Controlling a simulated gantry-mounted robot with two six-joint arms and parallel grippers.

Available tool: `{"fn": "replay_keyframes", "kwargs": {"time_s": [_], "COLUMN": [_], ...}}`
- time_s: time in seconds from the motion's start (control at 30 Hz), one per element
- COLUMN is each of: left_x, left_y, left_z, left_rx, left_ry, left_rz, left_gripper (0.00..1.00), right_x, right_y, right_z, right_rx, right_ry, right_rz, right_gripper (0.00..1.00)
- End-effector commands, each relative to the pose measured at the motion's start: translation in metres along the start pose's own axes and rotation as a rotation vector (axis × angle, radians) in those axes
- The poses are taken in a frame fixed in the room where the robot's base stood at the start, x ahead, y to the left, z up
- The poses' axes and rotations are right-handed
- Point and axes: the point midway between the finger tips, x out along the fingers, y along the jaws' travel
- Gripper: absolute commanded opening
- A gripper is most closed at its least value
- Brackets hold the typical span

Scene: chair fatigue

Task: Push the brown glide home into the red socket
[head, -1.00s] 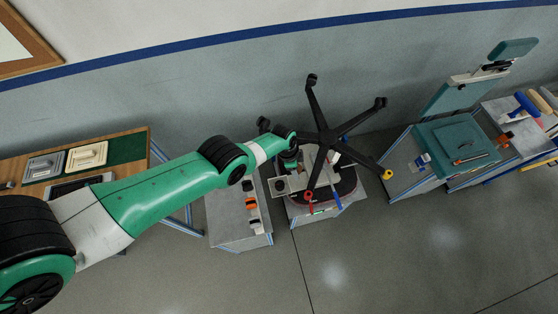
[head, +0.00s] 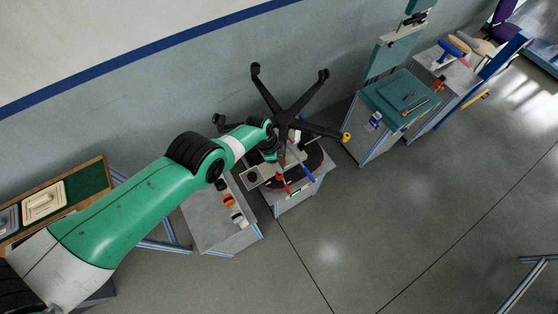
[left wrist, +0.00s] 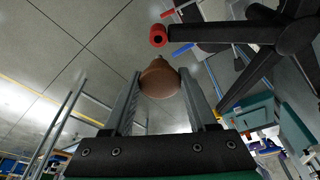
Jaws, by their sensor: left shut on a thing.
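The brown glide (left wrist: 160,80) sits between the two fingers of my left gripper (left wrist: 161,88), which is shut on it. Its narrow stem points towards the red socket (left wrist: 157,36), with a visible gap between them. The red socket caps the end of a black leg of the upturned chair base (left wrist: 215,34). In the head view, my left gripper (head: 271,152) is beside the hub of the chair base (head: 287,117). My right gripper is not in view.
A yellow-tipped leg (head: 346,137) points right. A blue-handled tool (head: 308,174) lies near the red socket. A grey cabinet (head: 215,215) with small orange and white parts stands left. A teal chair part (head: 402,98) rests on the cabinet to the right. The floor in front is clear.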

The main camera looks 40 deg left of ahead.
Motion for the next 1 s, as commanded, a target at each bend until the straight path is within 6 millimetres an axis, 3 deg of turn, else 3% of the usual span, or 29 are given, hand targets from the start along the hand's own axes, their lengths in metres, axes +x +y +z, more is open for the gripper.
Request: {"fn": "replay_keyframes", "kwargs": {"time_s": [0.1, 0.33, 1.0], "left_x": [0.019, 0.04, 0.042], "left_y": [0.0, 0.0, 0.0], "left_z": [0.005, 0.01, 0.011], "left_rx": [0.0, 0.0, 0.0], "left_ry": [0.0, 0.0, 0.0], "left_rz": [0.0, 0.0, 0.0], "left_gripper": [0.09, 0.09, 0.09], "right_x": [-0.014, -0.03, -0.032], "right_y": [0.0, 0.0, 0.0], "right_z": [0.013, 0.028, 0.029], "right_rx": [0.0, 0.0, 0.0], "right_ry": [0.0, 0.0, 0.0], "right_rz": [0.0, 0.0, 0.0], "right_gripper": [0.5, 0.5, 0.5]}}
